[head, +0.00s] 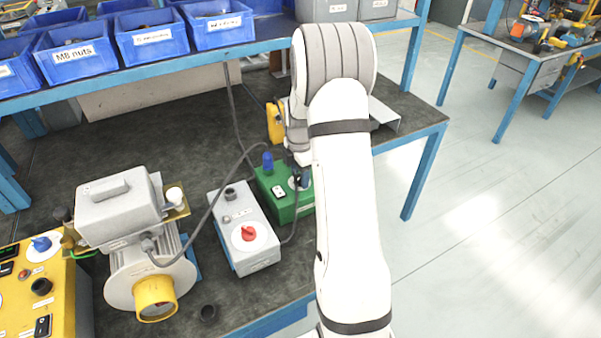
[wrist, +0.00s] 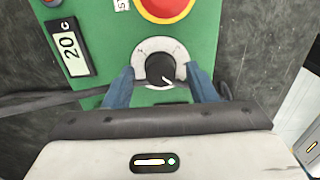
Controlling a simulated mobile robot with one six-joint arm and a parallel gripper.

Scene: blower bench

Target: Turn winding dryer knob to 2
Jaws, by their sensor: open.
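The green box (head: 265,181), which I take to be the winding dryer, stands on the bench, partly hidden by my arm in the head view. In the wrist view its green panel (wrist: 110,30) carries a black knob (wrist: 158,68) on a pale round dial plate (wrist: 142,51). A white pointer mark on the knob points to the lower right in the picture. The dial's marks are too small to read. My gripper (wrist: 160,76) is open, its blue fingers on either side of the knob. I cannot tell whether they touch it.
The panel also has a display reading 20 C (wrist: 71,46) and a red button (wrist: 166,5). A grey box with a red knob (head: 249,233) stands left of the green box. A blower (head: 150,275) and a yellow panel (head: 60,300) are farther left. A dark cable crosses the bench.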

